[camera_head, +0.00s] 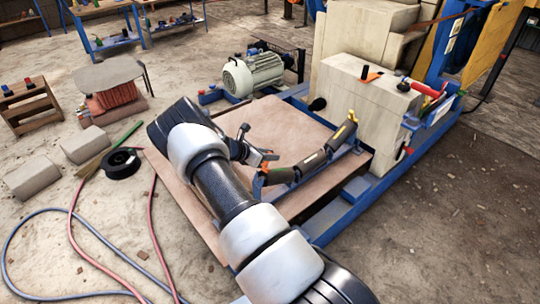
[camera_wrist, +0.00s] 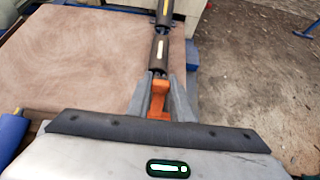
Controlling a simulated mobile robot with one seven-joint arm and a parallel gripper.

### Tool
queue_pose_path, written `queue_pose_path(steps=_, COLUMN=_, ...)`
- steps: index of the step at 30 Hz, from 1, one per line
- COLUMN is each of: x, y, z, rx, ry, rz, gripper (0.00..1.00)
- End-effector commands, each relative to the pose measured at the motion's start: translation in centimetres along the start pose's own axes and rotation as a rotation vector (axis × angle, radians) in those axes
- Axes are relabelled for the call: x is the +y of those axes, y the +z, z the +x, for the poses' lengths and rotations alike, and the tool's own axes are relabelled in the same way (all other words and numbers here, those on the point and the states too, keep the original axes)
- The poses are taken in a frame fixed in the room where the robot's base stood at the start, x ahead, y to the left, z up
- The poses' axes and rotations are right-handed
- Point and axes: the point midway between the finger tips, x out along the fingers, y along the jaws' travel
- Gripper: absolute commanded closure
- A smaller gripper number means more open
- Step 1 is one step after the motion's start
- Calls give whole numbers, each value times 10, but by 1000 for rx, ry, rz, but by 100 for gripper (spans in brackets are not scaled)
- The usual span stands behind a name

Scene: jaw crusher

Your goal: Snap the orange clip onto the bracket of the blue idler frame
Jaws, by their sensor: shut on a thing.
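The orange clip (camera_wrist: 157,100) is between the two grey fingers of my gripper (camera_wrist: 160,92) in the wrist view, and the gripper is shut on it. In the head view my gripper (camera_head: 264,157) is at the near left end of the blue idler frame (camera_head: 318,174), with a small orange patch just below the fingertips. The frame carries dark rollers (camera_head: 311,161) in a trough line rising to the right. In the wrist view a roller (camera_wrist: 160,48) lies straight ahead of the clip. The bracket is hidden or too small to make out, and I cannot tell whether the clip touches it.
A brown sheet (camera_head: 270,125) lies under the gripper. The pale crusher block (camera_head: 365,110) stands right of it, with a red-handled tool on top. A green-grey motor (camera_head: 252,75) is behind. Hoses (camera_head: 75,235) and a black reel (camera_head: 121,163) lie on the left floor.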

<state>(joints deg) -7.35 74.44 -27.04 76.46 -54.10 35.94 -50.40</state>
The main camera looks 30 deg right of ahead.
Motion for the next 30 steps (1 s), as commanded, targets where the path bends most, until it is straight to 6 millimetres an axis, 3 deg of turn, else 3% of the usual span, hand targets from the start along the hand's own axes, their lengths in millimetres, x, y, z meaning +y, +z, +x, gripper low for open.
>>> queue_pose_path(steps=30, x=0, y=-20, z=2, rx=0, ry=0, rz=0, gripper=100)
